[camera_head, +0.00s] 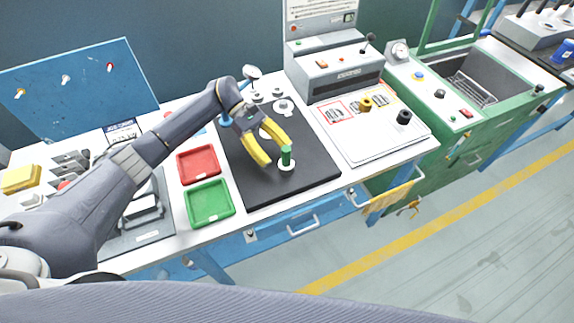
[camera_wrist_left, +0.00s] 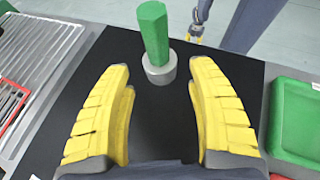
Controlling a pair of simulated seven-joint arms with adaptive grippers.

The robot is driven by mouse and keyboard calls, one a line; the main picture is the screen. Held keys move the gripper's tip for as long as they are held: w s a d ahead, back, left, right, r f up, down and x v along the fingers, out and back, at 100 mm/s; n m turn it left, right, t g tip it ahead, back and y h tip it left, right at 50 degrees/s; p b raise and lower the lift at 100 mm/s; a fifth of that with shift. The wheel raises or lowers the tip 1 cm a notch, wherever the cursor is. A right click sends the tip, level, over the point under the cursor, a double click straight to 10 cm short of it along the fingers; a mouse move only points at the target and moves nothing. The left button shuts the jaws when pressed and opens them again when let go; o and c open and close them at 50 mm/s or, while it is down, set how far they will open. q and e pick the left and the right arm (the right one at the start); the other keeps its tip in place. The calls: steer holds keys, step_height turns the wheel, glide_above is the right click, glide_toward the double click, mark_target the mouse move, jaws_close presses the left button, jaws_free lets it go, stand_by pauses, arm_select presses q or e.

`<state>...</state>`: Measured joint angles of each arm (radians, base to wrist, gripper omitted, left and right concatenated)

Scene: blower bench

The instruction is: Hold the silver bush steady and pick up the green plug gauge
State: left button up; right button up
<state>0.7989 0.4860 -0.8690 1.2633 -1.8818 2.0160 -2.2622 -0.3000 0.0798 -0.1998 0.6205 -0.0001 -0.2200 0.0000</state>
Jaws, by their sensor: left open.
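The green plug gauge (camera_head: 286,152) stands upright in the silver bush (camera_head: 287,165) on the black mat (camera_head: 310,181). In the left wrist view the gauge (camera_wrist_left: 154,32) rises out of the round silver bush (camera_wrist_left: 159,69), just beyond the yellow fingertips. My left gripper (camera_head: 269,156) is open and empty, with its fingers pointing toward the gauge and bush. In the left wrist view the gripper (camera_wrist_left: 156,75) has its fingers spread to either side, with the bush ahead between the tips.
A red tray (camera_head: 198,166) and a green tray (camera_head: 209,203) lie left of the mat. Several silver round parts (camera_head: 284,106) sit at the mat's back. A white panel with a yellow part (camera_head: 365,104) and a black part (camera_head: 404,117) is to the right. The mat's front is clear.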

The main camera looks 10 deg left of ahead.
mark_target(284, 162)
arm_select(q)
steer(key=shift+x, duration=2)
steer(key=shift+o, duration=0.2)
steer(key=c, duration=0.8)
steer(key=shift+c, duration=0.2)
